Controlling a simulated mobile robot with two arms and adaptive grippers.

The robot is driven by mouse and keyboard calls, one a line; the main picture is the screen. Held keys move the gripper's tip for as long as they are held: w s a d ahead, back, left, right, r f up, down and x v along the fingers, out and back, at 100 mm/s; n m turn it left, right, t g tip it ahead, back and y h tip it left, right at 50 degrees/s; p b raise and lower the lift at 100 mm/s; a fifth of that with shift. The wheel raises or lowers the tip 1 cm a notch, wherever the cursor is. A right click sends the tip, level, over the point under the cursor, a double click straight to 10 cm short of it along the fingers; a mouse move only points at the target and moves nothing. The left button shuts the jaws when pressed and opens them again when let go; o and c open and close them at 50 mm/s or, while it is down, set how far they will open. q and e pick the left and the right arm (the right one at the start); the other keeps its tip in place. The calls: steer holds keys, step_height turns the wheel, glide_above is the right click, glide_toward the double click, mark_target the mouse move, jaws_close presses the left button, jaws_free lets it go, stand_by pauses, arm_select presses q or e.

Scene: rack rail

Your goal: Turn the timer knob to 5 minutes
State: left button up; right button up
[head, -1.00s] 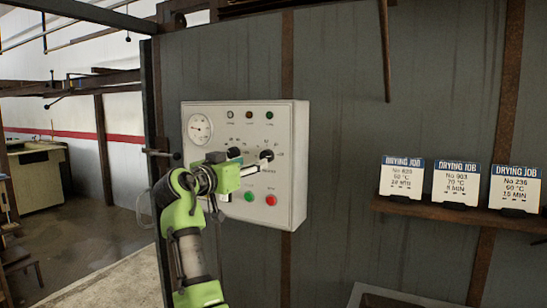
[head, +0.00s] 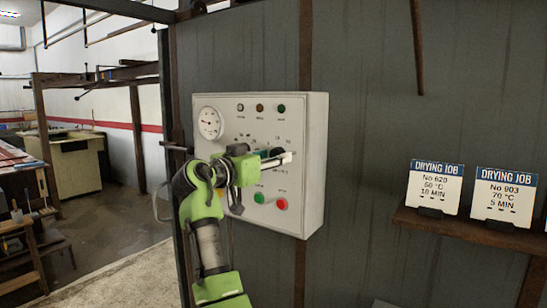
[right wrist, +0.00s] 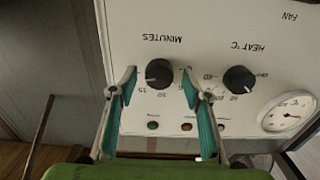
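The timer knob (right wrist: 159,72) is a black round knob on the white control panel (head: 312,150), under the upside-down word MINUTES in the right wrist view. Numbers ring it; its exact setting is too small to read. My right gripper (right wrist: 160,82) is open, with one teal-padded finger on each side of the knob and visible gaps to it. In the head view, the right gripper (head: 286,159) is at the panel front and partly hides the knob. My left gripper is not in view.
The heat knob (right wrist: 240,80) sits close beside the right-hand finger in the wrist view. The panel also bears a round gauge (head: 210,123), a green button (head: 259,198) and a red button (head: 281,204). Drying job cards (head: 503,196) stand on a shelf (head: 470,230) at right.

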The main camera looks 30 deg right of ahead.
steer(key=c, duration=1.1)
